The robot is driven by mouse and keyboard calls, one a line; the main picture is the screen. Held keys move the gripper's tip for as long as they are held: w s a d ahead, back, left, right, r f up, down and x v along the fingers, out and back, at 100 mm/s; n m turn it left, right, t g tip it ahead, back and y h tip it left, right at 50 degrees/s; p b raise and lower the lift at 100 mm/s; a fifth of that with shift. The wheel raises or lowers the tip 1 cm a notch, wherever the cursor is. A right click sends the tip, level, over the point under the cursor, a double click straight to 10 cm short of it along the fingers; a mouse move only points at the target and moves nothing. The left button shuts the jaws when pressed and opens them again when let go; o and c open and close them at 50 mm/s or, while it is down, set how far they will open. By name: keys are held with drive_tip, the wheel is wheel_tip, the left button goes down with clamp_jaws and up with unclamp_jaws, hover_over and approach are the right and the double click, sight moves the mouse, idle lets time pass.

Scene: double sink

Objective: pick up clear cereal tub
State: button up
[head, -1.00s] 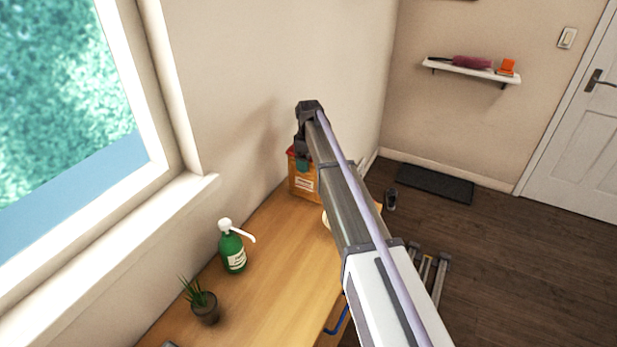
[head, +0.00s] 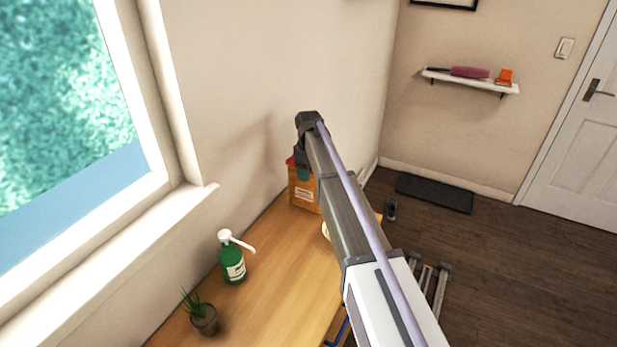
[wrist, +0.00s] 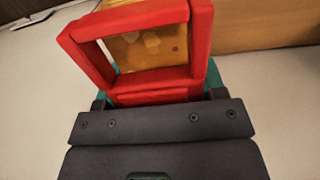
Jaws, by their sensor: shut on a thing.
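The cereal tub (head: 304,196) stands at the far end of the wooden counter, close to the wall. It shows orange-brown contents and a pale label, with red at its top. In the wrist view its red frame-shaped top (wrist: 158,90) sits between the teal fingertips, with amber contents (wrist: 148,48) behind the opening. My gripper (head: 303,173) reaches down onto the tub's top from above and is shut on it. My arm hides the tub's right side. I cannot tell whether its base touches the counter.
A green pump bottle (head: 233,263) and a small potted plant (head: 203,316) stand nearer on the counter (head: 277,272). A pale item (head: 326,230) is partly hidden behind my arm. The window sill (head: 110,270) runs along the left. The counter between bottle and tub is clear.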

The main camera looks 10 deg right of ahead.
wheel_tip(320, 180, up, 10)
drive_tip(key=p, duration=0.9)
drive_tip(key=shift+r+p, duration=0.1)
drive_tip(key=shift+p, duration=0.25)
drive_tip(key=shift+f, duration=0.2)
drive_tip(key=shift+f+b, duration=3.65)
drive_tip(key=shift+b, duration=0.2)
